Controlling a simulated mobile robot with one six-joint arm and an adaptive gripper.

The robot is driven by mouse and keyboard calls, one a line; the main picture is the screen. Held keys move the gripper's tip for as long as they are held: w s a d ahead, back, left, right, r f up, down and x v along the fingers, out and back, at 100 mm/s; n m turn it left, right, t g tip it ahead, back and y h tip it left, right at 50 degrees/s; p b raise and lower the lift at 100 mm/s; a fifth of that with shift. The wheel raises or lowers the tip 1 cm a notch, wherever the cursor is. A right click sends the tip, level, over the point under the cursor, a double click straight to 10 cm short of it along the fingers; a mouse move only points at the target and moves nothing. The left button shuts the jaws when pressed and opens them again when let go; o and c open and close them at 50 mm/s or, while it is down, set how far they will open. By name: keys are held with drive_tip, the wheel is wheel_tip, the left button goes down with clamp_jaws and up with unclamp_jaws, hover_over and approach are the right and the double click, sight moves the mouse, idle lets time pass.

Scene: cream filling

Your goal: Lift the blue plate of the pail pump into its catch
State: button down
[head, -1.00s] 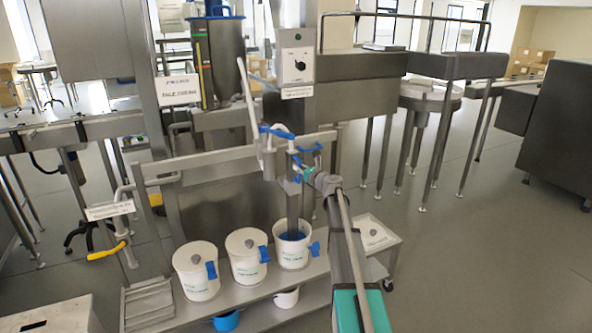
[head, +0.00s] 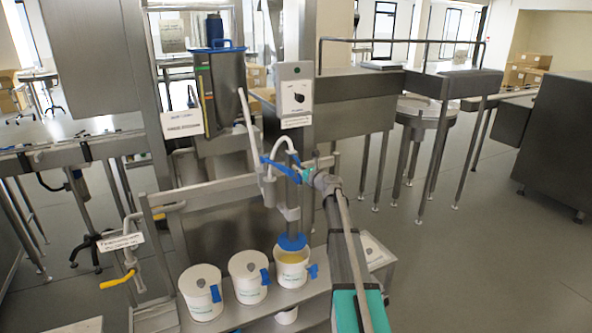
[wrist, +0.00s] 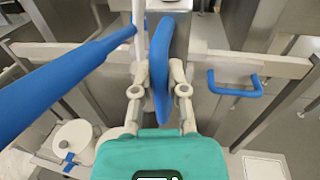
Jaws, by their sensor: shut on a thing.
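The blue plate (head: 292,242) of the pail pump hangs just over the rightmost white pail (head: 291,273). Yellow filling shows in the pail below it. The pump's grey column and white hose (head: 276,150) stand above the plate. My gripper (head: 303,172) is up beside the pump head, well above the plate. In the wrist view my gripper (wrist: 160,92) is shut on an upright blue handle (wrist: 161,60), with a finger on each side. A blue bar (wrist: 60,85) crosses the left of that view. I cannot make out which part is the catch.
Two lidded white pails (head: 201,292) stand left of the open one on the grey shelf. A blue U-shaped handle (wrist: 236,88) sits on the rail to the right in the wrist view. A switch box (head: 294,95) is above the pump. The floor to the right is open.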

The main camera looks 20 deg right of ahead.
wheel_tip(320, 180, up, 2)
drive_tip(key=shift+r+p, duration=0.2)
drive_tip(key=shift+p, duration=0.55)
drive_tip(key=shift+w, duration=0.1)
drive_tip(key=c, duration=0.6)
unclamp_jaws()
drive_tip(key=shift+r, duration=0.1)
drive_tip(key=shift+c, duration=0.2)
drive_tip(key=shift+s, duration=0.2)
drive_tip(key=v, duration=1.2)
drive_tip(key=shift+w, duration=0.1)
